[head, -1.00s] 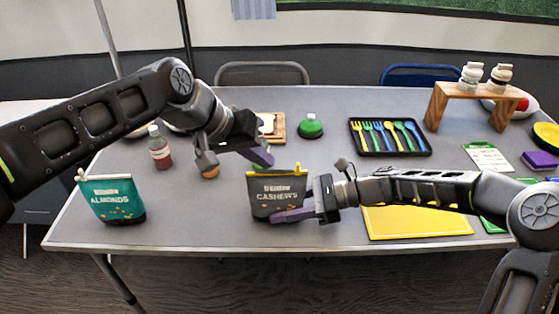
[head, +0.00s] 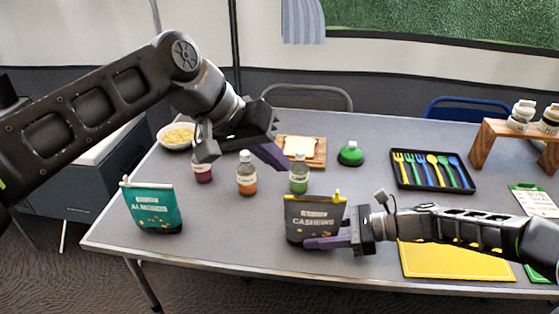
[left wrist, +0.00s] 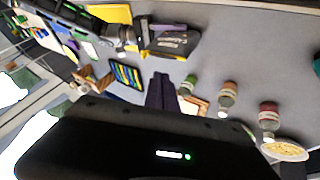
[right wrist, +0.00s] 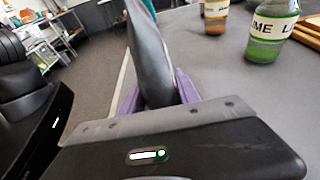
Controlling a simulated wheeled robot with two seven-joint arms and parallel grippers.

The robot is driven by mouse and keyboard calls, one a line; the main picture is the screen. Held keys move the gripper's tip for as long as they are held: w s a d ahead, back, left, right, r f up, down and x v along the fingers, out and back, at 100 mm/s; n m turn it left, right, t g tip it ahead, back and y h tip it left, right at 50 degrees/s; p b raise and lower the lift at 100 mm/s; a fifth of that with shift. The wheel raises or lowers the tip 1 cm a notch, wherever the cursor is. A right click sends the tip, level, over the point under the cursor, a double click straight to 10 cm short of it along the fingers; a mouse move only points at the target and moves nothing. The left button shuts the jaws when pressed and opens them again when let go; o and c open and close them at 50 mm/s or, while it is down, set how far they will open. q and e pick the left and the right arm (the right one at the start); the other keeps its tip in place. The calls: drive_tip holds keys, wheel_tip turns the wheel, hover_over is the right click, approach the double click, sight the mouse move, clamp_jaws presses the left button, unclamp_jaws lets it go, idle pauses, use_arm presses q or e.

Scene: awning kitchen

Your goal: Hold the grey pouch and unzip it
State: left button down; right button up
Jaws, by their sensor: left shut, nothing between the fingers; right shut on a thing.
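The grey cashews pouch (head: 314,216) stands upright near the front edge of the table, with a yellow zip strip and a yellow tab (head: 338,194) at its top right. My right gripper (head: 328,242) is shut on its lower part from the right. The pouch fills the space between the fingers in the right wrist view (right wrist: 147,55). My left gripper (head: 275,155) is shut and empty, above and left of the pouch, apart from it. The left wrist view shows the pouch (left wrist: 174,42) beyond the purple fingers. Whether the zip is open cannot be told.
A teal almonds pouch (head: 155,208) stands at the left. Several bottles, including an orange one (head: 247,176) and a green one (head: 299,178), stand behind the pouches. A yellow board (head: 455,262) lies under my right arm; a cutlery tray (head: 433,184) lies behind.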

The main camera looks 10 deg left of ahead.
use_arm(q)
drive_tip(key=v, duration=0.6)
drive_tip(key=shift+s+a+r, duration=0.15)
drive_tip(key=shift+a+r, duration=0.05)
drive_tip(key=shift+r, duration=0.05)
use_arm(e)
drive_tip(key=o, duration=1.3)
drive_tip(key=shift+c, duration=0.2)
drive_tip(key=v, duration=0.7)
drive_tip(key=shift+d+r+p, duration=0.15)
drive_tip(key=shift+d+p, duration=0.25)
use_arm(q)
drive_tip(key=shift+r, duration=0.45)
